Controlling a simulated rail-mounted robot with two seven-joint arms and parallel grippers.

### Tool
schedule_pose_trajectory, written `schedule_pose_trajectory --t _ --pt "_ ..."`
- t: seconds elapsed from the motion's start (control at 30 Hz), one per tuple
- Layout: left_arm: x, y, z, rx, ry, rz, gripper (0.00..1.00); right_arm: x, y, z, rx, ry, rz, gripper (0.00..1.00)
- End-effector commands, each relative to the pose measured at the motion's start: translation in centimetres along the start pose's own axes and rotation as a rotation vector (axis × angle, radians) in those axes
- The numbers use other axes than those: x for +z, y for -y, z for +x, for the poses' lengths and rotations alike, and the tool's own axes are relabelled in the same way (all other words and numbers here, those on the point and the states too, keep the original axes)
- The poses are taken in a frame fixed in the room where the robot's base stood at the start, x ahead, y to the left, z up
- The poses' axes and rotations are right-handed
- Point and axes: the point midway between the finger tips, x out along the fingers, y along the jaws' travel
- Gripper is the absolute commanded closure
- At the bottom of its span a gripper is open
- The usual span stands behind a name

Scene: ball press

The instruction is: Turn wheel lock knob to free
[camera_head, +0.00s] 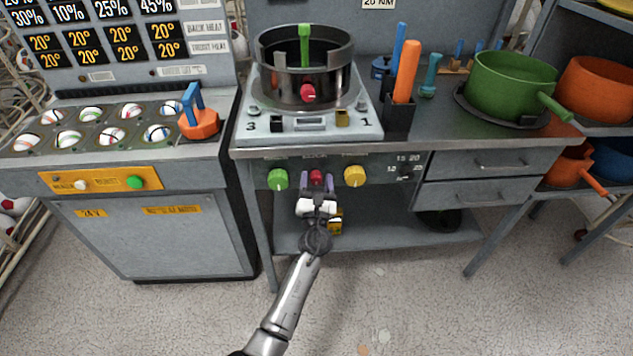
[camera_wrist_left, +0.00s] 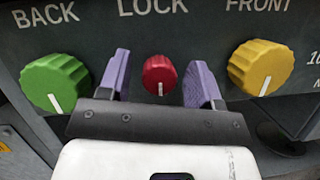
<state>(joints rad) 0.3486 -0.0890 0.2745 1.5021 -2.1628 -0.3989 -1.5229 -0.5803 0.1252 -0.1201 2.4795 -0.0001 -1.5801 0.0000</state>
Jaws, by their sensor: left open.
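The lock knob is the small red knob (camera_head: 316,176) in the middle of the panel on the table's front. In the left wrist view the red knob (camera_wrist_left: 160,75) sits under the word LOCK, its white mark pointing down. My left gripper (camera_head: 317,187) is in front of it. In the left wrist view its two purple fingers (camera_wrist_left: 160,82) are open, one on each side of the knob, with a gap on both sides. The press (camera_head: 320,125) stands on the table above, with a dark ring, a green handle and a red knob. My right gripper is not in view.
A green BACK knob (camera_wrist_left: 55,83) is close to the left finger and a yellow FRONT knob (camera_wrist_left: 258,68) is to the right. Drawers (camera_head: 490,163) are further right. A dark holder (camera_head: 398,118) with upright handles and a green pot (camera_head: 510,85) stand on the tabletop.

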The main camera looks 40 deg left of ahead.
Motion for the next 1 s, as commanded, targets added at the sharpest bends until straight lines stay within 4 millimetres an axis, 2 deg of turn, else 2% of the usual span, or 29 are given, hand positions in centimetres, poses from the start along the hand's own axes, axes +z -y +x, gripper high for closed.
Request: schedule_pose_trajectory --t 0.33,0.83,1.0 --pt "0.01 0.0 0.26 0.0 0.0 0.0 0.41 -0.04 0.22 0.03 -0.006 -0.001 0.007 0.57" --pt "0.0 0.0 0.22 0.0 0.0 0.0 0.88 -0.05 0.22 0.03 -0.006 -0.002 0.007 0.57" --pt "-0.03 0.02 0.2 0.003 0.0 -0.006 0.91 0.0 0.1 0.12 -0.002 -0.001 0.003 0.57"
